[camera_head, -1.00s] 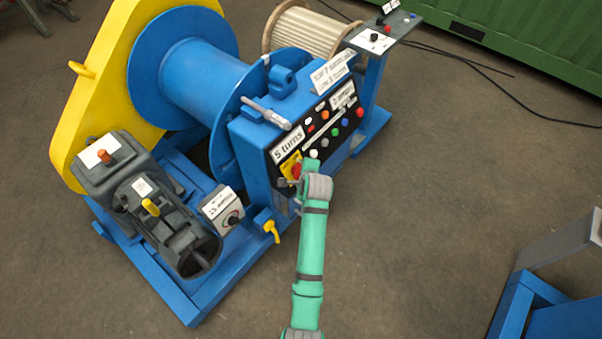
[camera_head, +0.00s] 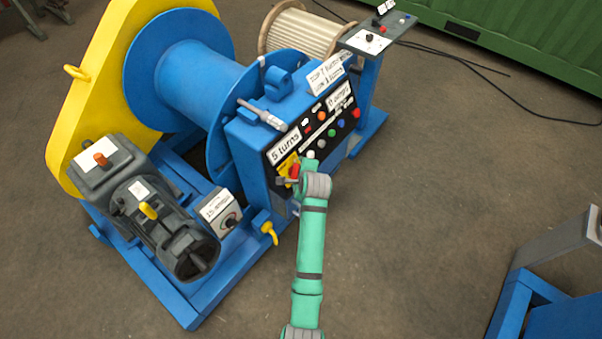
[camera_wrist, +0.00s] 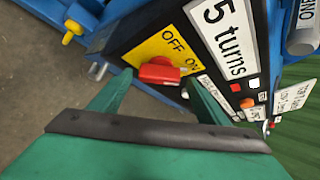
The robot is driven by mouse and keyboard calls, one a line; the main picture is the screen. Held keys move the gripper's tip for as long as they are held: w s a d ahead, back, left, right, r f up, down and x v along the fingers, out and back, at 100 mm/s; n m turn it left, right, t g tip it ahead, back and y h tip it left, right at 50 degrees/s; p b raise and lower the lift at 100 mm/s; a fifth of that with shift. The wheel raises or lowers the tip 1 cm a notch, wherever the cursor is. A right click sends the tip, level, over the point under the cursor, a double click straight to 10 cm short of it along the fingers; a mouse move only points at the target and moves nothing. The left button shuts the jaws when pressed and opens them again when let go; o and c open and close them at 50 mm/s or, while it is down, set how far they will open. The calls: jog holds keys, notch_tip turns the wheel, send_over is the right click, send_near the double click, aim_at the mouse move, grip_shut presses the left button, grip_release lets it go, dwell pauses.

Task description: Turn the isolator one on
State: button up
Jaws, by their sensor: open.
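The isolator is a red rotary handle (camera_wrist: 160,71) on a yellow plate (camera_wrist: 172,48) marked OFF and ON, on the black front panel of the blue winch cabinet. In the wrist view the handle's long side lies roughly across the picture, below the OFF and ON words. My gripper (camera_wrist: 155,90) is open, with one green finger on each side of the handle in that view. I cannot tell whether a finger touches it. In the head view the red handle (camera_head: 294,171) shows just above my gripper (camera_head: 292,182), partly covered by my wrist.
A "5 turns" label (camera_wrist: 223,38) and several coloured buttons (camera_head: 331,134) sit beside the isolator on the panel. A yellow-handled valve (camera_head: 270,232) and a small labelled box with a black knob (camera_head: 221,208) are at lower left.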

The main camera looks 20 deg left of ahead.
jog(key=v, duration=1)
jog(key=shift+d+r, duration=0.25)
jog(key=shift+s, duration=0.15)
jog(key=s+d+f+n+t+h, duration=0.1)
jog(key=s+d+f+n+t, duration=0.25)
jog(key=s, duration=0.55)
jog(key=s+d+f+n+t+h, duration=0.1)
jog(key=s+d+f+n+h, duration=0.2)
jog(key=s+d, duration=0.55)
jog(key=s+d+r+n+t, duration=0.2)
jog(key=s+r+n, duration=0.2)
jog(key=s, duration=0.6)
jog(key=s+d+r+n+t, duration=0.1)
jog(key=s+r+n, duration=0.4)
jog(key=s, duration=0.6)
notch_tip(320, 180, up, 3)
jog(key=shift+d+f+t+h, duration=0.15)
jog(key=shift+d+t+h, duration=0.2)
jog(key=shift+d+h, duration=0.1)
jog(key=shift+n, duration=0.25)
